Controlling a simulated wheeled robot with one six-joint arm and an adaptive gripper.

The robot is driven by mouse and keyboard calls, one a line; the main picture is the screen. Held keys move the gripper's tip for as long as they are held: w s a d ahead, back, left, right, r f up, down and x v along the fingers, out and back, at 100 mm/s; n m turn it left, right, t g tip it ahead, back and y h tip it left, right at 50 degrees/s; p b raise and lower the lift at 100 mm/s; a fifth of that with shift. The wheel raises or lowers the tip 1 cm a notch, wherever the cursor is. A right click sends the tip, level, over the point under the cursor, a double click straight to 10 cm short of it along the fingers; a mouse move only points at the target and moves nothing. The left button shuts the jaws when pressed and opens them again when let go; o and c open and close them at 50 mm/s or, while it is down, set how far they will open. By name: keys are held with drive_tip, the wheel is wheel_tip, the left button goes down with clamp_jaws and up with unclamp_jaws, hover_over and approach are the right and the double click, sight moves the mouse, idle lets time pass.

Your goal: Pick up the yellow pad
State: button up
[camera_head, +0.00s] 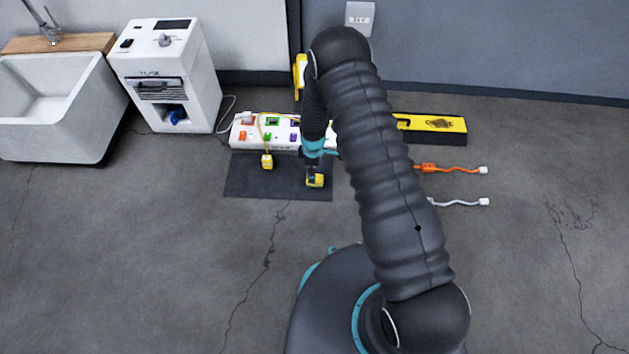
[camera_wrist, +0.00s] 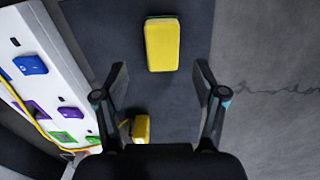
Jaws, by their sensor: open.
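The yellow pad (camera_head: 315,181) lies on the dark mat (camera_head: 245,182), near the mat's right end. In the wrist view the pad (camera_wrist: 162,46) is a yellow block with a dark far edge, lying beyond the fingertips and roughly centred between them. My gripper (camera_head: 313,168) is close to the pad in the head view, and partly hides it. In the wrist view my gripper (camera_wrist: 161,82) is open, its two fingers spread wide with nothing between the tips. Its height above the mat is hard to tell.
A white power strip (camera_head: 240,139) with coloured sockets stands behind the mat. A yellow plug (camera_head: 267,161) on a yellow cable lies left of the pad. An orange cable (camera_head: 450,169) and a white cable (camera_head: 460,203) lie right. The floor in front is clear.

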drive_tip(key=f, duration=0.4)
drive_tip(key=shift+s+d+f, duration=0.2)
drive_tip(key=shift+s+d, duration=0.05)
drive_tip(key=shift+d, duration=0.05)
drive_tip(key=shift+f, duration=0.6)
drive_tip(key=c, duration=1.1)
